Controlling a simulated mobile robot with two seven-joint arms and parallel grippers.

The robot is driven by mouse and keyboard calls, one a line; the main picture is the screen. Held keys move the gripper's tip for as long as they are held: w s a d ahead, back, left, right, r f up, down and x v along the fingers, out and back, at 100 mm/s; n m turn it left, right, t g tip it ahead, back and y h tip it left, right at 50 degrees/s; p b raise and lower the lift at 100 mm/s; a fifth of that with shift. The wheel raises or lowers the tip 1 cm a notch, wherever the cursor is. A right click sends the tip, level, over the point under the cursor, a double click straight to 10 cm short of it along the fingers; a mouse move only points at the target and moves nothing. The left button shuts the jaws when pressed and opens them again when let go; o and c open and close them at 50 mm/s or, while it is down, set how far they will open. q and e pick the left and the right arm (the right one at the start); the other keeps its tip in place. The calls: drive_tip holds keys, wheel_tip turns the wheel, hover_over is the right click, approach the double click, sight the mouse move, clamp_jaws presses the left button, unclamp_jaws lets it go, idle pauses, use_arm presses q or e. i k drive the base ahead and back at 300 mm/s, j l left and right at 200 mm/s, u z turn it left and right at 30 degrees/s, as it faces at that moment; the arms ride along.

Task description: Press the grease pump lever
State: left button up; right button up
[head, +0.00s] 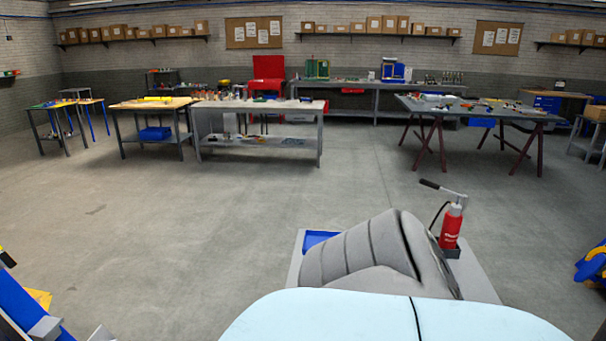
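The grease pump (451,229) is a red cylinder with a silver top. It stands upright in a dark holder at the right of a pale grey platform (478,272). Its lever (443,190) is a silver bar with a black grip; it points left and slightly upward from the pump head, with the grip end free. A black hose curves down on the pump's left side. No gripper fingers can be made out in the head view. Blue and yellow parts show at the lower left and right edges, but I cannot tell what they are.
A grey ribbed, rounded piece (357,250) stands left of the pump, close to it. A blue tray (317,239) lies behind its left side. Open concrete floor (230,215) stretches to workbenches (258,105) and a trestle table (480,112).

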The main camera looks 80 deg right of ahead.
sight(422, 181)
drive_tip(key=z, duration=3.4)
drive_tip(key=u, duration=0.3)
drive_tip(key=i+l+u, duration=0.3)
drive_tip(key=u, duration=0.15)
drive_tip(key=i+l+u, duration=0.25)
drive_tip(key=l+u, duration=0.2)
drive_tip(key=i+l, duration=0.15)
drive_tip(key=l, duration=0.15)
drive_tip(key=i+l+u, duration=0.1)
drive_tip(key=l, duration=0.25)
drive_tip(key=i+l, duration=0.15)
drive_tip(key=l, duration=0.15)
drive_tip(key=i+l, duration=0.15)
drive_tip(key=l, duration=0.15)
drive_tip(key=u, duration=0.05)
